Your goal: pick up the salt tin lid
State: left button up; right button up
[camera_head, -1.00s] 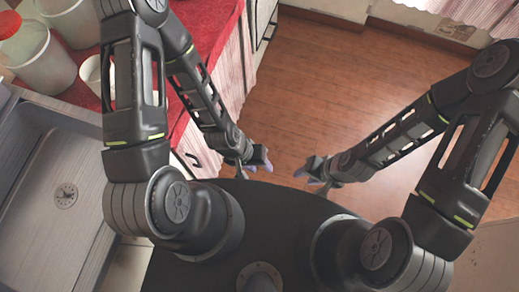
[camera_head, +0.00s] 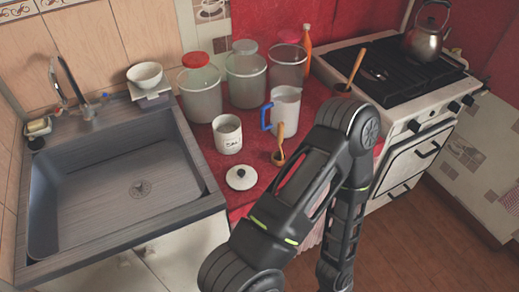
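The salt tin lid (camera_head: 241,177), a round white disc with a dark knob, lies flat on the red counter near its front edge, just right of the sink. The open white salt tin (camera_head: 227,134), with dark lettering, stands behind it. One of my arms, apparently the left, rises from the bottom, bends at the elbow to the right of the lid and runs down out of the picture. Neither gripper is in view. Nothing covers the lid.
Lidded canisters (camera_head: 200,91) stand behind. The sink (camera_head: 120,180) is left; the stove (camera_head: 400,90) with a kettle (camera_head: 426,39) is right.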

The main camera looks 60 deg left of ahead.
aim_at(242, 177)
jog(key=l+u, duration=0.2)
jog(key=u, duration=2.1)
jog(key=i+l, duration=0.1)
jog(key=i, duration=0.45)
